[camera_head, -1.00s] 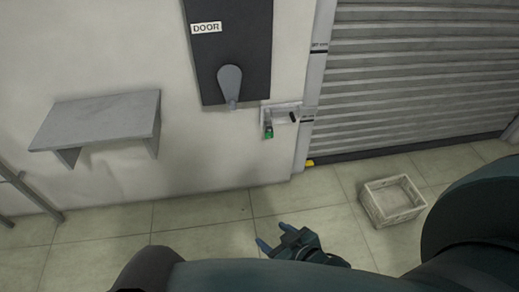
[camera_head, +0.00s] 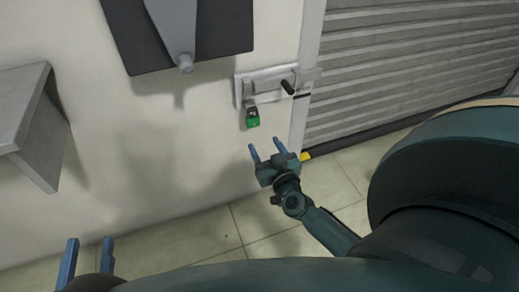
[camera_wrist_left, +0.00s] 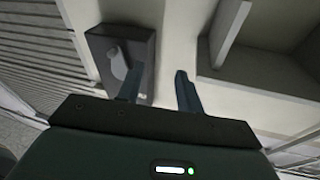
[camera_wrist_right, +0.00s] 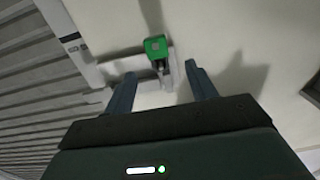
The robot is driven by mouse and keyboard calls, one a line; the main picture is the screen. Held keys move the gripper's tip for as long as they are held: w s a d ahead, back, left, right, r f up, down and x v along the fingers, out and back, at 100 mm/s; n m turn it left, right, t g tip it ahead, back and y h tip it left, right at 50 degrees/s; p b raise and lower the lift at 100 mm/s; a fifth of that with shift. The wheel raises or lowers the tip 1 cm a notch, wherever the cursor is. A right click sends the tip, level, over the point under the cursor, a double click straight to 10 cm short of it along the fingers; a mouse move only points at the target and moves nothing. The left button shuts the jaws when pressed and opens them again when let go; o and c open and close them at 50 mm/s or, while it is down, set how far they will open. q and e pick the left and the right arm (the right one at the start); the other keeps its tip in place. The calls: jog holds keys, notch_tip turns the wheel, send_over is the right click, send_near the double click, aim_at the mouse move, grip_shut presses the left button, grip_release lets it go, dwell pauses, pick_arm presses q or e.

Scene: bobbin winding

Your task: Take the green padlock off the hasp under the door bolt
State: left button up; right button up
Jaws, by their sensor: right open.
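The green padlock (camera_head: 252,120) hangs from the hasp under the door bolt (camera_head: 272,84) on the pale wall. In the right wrist view the padlock (camera_wrist_right: 156,47) shows beyond and between my fingertips. My right gripper (camera_head: 267,148) is open and empty, a little below the padlock and apart from it. My left gripper (camera_head: 88,243) is at the lower left, open and empty, away from the padlock. In the left wrist view its fingers (camera_wrist_left: 157,86) stand apart.
A grey shelf (camera_head: 40,130) juts from the wall at the left. A dark panel with a grey lever (camera_head: 175,30) is above the bolt. A ribbed shutter (camera_head: 400,60) is to the right. The wall around the padlock is clear.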

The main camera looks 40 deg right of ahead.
aim_at(254, 121)
pick_arm(q)
jog(key=shift+w+d+h+b, duration=0.1)
jog(key=shift+d+h+b, duration=0.15)
jog(key=shift+b, duration=0.35)
pick_arm(e)
jog(key=shift+h, duration=0.3)
jog(key=shift+f+x, duration=0.2)
jog(key=shift+x, duration=4.6)
jog(key=shift+d, duration=0.2)
jog(key=c, duration=1)
pick_arm(q)
jog(key=shift+r, duration=0.15)
jog(key=shift+r+p, duration=0.7)
jog(key=shift+p, duration=0.15)
pick_arm(e)
jog(key=shift+r, duration=0.6)
jog(key=shift+s, duration=0.1)
